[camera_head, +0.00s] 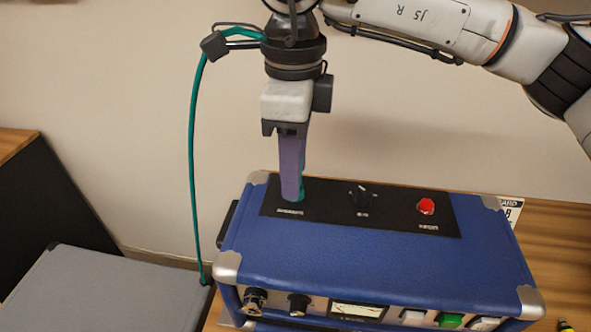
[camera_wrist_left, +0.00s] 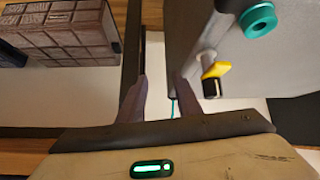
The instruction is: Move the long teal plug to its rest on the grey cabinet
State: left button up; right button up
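A teal cable (camera_head: 192,160) runs from behind my right wrist, past a dark block, down to the grey cabinet (camera_head: 90,285) at lower left. My left gripper (camera_wrist_left: 160,82) is out of the head view.
A red button (camera_head: 426,206) and black knob (camera_head: 362,197) stand on the amplifier's panel; more knobs and a meter are on its front. In the left wrist view, a yellow and black fitting (camera_wrist_left: 214,72) is by the right finger, and a brown blocky object (camera_wrist_left: 75,35) lies left.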

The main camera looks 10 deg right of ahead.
grip_shut()
jog(key=shift+r+p, duration=2)
jog(key=shift+r, duration=1.05)
jog(key=shift+s+f, duration=0.1)
